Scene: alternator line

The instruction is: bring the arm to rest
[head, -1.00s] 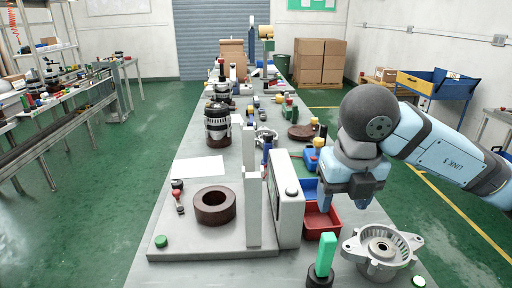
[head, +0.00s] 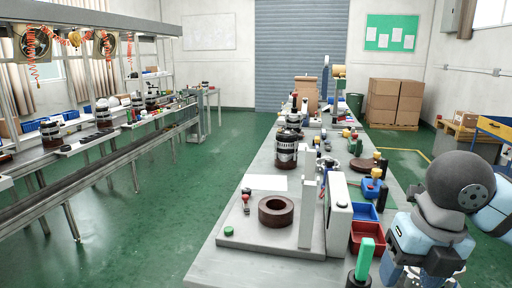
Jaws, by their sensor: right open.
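My right gripper (head: 424,266) is at the lower right of the head view, pointing down over the right edge of the workbench (head: 215,268). Its jaws are open, and I see nothing held between them. A metal housing below it is mostly hidden by the gripper. The red bin (head: 364,238) and the blue bin (head: 363,212) stand to the left of the gripper, apart from it. My left gripper is not in view.
A green-handled tool (head: 363,262) stands upright near the gripper. A grey upright fixture (head: 337,222) and a brown ring (head: 276,211) are further left on the bench. A conveyor (head: 100,150) runs along the left. Green floor (head: 190,205) between is clear.

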